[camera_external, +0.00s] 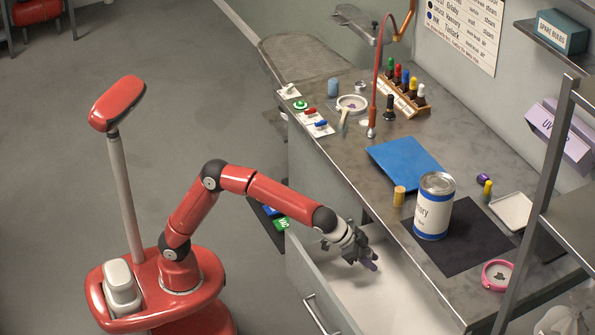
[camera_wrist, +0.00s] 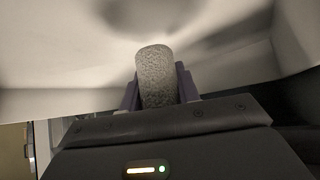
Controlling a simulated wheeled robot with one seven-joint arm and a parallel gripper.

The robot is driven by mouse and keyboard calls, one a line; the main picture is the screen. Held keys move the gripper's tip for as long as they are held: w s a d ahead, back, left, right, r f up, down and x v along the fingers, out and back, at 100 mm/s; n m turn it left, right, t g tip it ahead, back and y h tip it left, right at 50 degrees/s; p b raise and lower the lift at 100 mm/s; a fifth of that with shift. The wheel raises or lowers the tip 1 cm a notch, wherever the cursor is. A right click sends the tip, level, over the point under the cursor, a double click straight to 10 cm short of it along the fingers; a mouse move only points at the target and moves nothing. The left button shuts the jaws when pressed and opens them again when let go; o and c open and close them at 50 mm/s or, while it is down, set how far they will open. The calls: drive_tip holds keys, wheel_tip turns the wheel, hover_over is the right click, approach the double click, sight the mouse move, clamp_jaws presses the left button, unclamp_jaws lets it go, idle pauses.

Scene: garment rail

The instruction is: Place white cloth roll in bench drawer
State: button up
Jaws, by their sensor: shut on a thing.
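The bench drawer (camera_external: 385,290) is pulled open below the bench top, and its pale inside shows. My gripper (camera_external: 368,258) is at the drawer's opening, over its inner space near the bench side. In the wrist view my gripper (camera_wrist: 160,88) is shut on the cloth roll (camera_wrist: 155,75), which looks grey-white and rough and stands out between the purple fingers. Pale drawer surfaces lie beyond the roll. In the external view the roll is hidden or too small to make out. I cannot tell whether the roll touches the drawer floor.
The drawer's front panel (camera_external: 310,290) stands near my forearm. On the bench top are a large white-and-blue can (camera_external: 434,207), a dark mat (camera_external: 470,240), a blue sheet (camera_external: 405,163), a small yellow-brown cylinder (camera_external: 399,196) and a pink ring-shaped dish (camera_external: 497,275). The visible drawer floor looks clear.

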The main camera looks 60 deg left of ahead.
sight(368, 277)
drive_tip(key=shift+f, duration=2.4)
drive_tip(key=shift+f+b, duration=0.1)
drive_tip(key=shift+b, duration=0.25)
drive_tip(key=shift+f, duration=0.15)
drive_tip(key=o, duration=1)
drive_tip(key=shift+r, duration=0.2)
